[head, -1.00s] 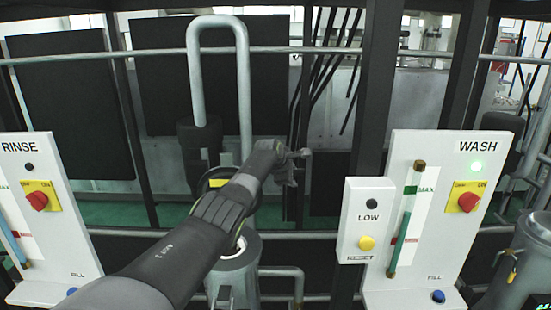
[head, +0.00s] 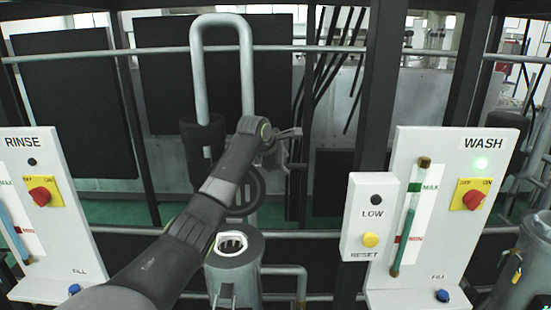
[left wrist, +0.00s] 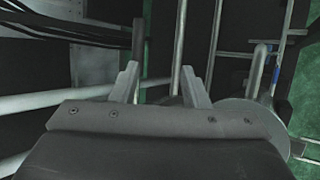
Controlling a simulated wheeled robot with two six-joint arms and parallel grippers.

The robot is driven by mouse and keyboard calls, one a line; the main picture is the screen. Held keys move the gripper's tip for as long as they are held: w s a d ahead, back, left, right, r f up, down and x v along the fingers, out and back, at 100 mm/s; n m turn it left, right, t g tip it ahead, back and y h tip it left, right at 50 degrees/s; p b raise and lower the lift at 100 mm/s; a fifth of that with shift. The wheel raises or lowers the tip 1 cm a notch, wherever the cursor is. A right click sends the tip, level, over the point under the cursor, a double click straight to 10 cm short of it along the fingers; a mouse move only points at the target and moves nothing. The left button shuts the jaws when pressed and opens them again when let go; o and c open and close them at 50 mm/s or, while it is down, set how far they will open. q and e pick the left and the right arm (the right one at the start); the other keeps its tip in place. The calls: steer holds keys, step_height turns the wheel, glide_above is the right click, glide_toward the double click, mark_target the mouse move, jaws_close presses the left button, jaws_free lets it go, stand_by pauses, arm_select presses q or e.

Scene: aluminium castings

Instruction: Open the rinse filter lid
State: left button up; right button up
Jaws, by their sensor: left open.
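The rinse filter housing (head: 222,266), a grey upright cylinder, stands at the bottom middle of the head view. Its mouth is open and shows a white ring inside. A dark round disc, which looks like its lid (head: 256,188), stands raised behind the mouth, partly hidden by my left arm. My left gripper (head: 289,149) is above and to the right of the disc, apart from it and empty. In the left wrist view its two fingers (left wrist: 160,88) are spread with nothing between them. My right gripper is not in view.
The RINSE panel (head: 45,230) is at left, the WASH panel (head: 440,240) and LOW box (head: 372,215) at right. A bent grey pipe (head: 246,80) rises behind the housing. Dark posts and horizontal rails surround it. Another filter housing (head: 530,265) stands far right.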

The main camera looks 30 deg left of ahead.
arm_select(q)
steer(key=shift+b+v, duration=0.85)
steer(key=shift+v, duration=2)
steer(key=shift+c, duration=0.2)
